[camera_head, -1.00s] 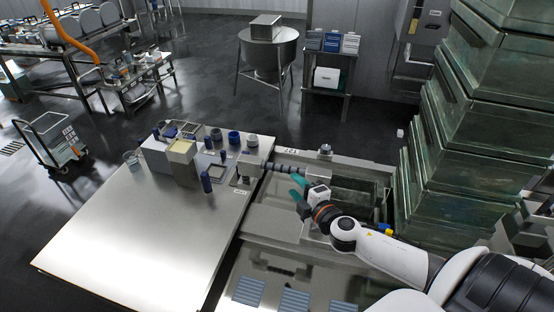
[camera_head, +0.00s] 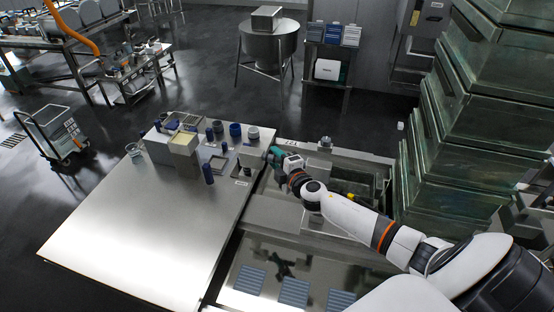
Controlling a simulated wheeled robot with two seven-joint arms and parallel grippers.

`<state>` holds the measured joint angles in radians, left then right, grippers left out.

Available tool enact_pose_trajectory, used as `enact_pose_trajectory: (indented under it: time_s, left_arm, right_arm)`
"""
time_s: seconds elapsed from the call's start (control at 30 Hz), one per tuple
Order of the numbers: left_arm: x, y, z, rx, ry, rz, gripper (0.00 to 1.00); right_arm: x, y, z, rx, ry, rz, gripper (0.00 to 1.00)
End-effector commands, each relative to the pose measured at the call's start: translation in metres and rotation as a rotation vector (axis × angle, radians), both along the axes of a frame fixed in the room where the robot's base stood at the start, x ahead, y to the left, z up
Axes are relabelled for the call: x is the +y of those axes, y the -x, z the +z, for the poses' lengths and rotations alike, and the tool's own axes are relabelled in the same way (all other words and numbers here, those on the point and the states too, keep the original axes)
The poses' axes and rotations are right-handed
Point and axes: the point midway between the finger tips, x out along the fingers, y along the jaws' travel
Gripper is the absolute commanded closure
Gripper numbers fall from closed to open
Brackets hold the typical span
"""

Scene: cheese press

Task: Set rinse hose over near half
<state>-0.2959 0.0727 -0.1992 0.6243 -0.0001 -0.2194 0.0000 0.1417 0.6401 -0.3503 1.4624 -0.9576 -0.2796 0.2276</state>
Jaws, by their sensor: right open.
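My right gripper (camera_head: 274,153), with teal fingers, is at the right edge of the steel table, beside a grey block (camera_head: 251,161). Its jaws are open. The dark ribbed rinse hose, seen earlier lying across this spot, cannot be made out clearly now; my gripper and wrist cover that area. I cannot tell whether the fingers touch it. The steel basin right of the table has a far opening (camera_head: 352,184) and a near part (camera_head: 262,252) with blue slatted pieces in it. My left gripper is not in view.
The steel table (camera_head: 130,235) is bare across its near part. Blue and grey cups (camera_head: 235,130), a dark blue bottle (camera_head: 208,173) and a box with a pale yellow top (camera_head: 183,144) stand at its far end. Stacked greenish crates (camera_head: 450,140) rise at the right.

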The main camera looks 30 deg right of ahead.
Motion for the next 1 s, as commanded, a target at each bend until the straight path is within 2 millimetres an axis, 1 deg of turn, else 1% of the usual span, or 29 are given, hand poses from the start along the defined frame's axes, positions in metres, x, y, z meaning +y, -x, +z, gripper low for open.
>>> enact_pose_trajectory:
  time_s: [0.07, 0.3, 0.33, 0.73, 0.87, 1.0]
  left_arm:
    - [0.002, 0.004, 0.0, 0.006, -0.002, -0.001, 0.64]
    - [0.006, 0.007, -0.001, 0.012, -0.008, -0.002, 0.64]
    - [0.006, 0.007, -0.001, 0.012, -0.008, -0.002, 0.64]
    - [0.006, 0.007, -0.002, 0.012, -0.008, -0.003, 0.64]
    - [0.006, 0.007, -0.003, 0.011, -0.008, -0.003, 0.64]
    - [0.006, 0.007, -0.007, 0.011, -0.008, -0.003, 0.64]
  right_arm:
    - [0.0, 0.0, 0.0, 0.0, 0.0, 0.0, 0.57]
    - [0.0, 0.0, 0.0, 0.0, 0.0, 0.0, 0.96]
    - [0.0, 0.0, 0.0, 0.0, 0.0, 0.0, 1.0]
    - [-0.004, -0.003, 0.0, 0.0, 0.002, -0.033, 1.0]
    - [-0.01, -0.008, -0.001, -0.001, -0.001, -0.091, 1.0]
    - [-0.022, -0.016, -0.001, -0.001, -0.003, -0.188, 1.0]
